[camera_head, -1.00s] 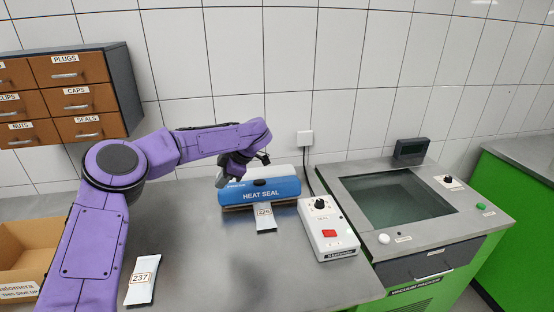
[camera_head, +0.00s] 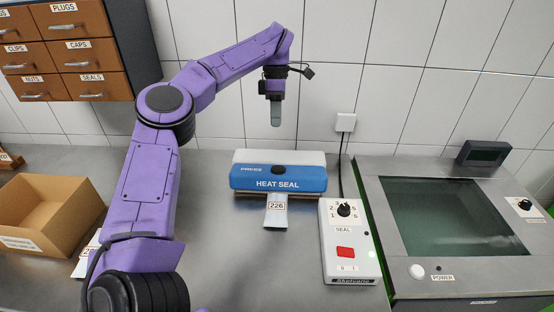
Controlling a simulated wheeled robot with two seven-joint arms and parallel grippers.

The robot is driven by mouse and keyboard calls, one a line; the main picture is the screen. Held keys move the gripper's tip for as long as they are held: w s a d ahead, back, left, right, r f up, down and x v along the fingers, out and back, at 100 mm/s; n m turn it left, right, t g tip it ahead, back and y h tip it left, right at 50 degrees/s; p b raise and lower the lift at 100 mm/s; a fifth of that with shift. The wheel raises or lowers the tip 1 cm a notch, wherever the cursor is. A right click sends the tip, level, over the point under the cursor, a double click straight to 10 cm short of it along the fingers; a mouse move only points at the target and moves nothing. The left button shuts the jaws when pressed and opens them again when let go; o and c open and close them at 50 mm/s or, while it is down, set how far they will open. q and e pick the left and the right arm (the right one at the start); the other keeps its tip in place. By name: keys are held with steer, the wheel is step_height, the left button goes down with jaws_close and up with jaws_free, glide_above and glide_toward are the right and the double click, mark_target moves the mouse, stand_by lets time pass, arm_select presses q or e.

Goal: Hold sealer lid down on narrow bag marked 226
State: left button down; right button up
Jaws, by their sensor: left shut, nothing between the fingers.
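The blue heat sealer (camera_head: 300,184) stands on the steel bench, its lid marked HEAT SEAL and PRESS with a dark knob on top. The narrow bag marked 226 (camera_head: 276,212) lies with its far end under the sealer's front edge and its label end sticking out towards me. My left gripper (camera_head: 275,115) is above and behind the sealer lid, pointing down, shut and empty, apart from the lid. My right gripper is not in view.
The control box (camera_head: 348,240) with a dial and red button stands right of the sealer, and the vacuum packer (camera_head: 450,215) beyond it. A cardboard box (camera_head: 60,215) and a second bag (camera_head: 85,262), partly behind my left arm, are at left. Drawers (camera_head: 70,55) hang on the wall.

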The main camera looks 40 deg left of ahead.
arm_select(q)
glide_toward(277, 169)
steer(key=x, duration=0.6)
steer(key=shift+w+f, duration=0.15)
steer(key=shift+f, duration=0.3)
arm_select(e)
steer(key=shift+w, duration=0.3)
